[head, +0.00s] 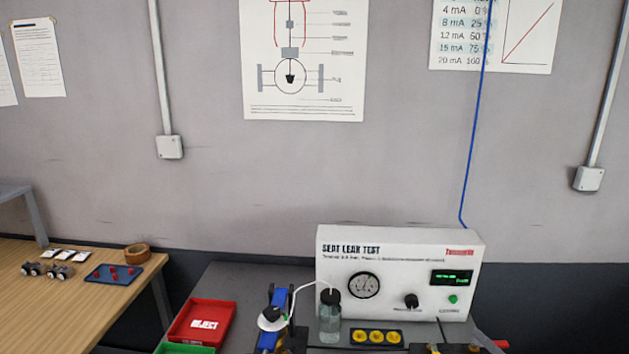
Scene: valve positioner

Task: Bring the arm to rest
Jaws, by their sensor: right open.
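My right gripper (456,348) shows only in part at the bottom edge of the head view, right of centre, in front of the seat leak test box. It is open, and I see nothing held in it. Most of it and its arm are cut off by the frame. My left gripper is not in view.
The white seat leak test box (335,259) stands on the grey bench, with a bottle (330,323) in front. A blue fixture (267,339) stands left of the bottle. A red reject tray (216,312) lies farther left. A wooden table (55,303) is at far left.

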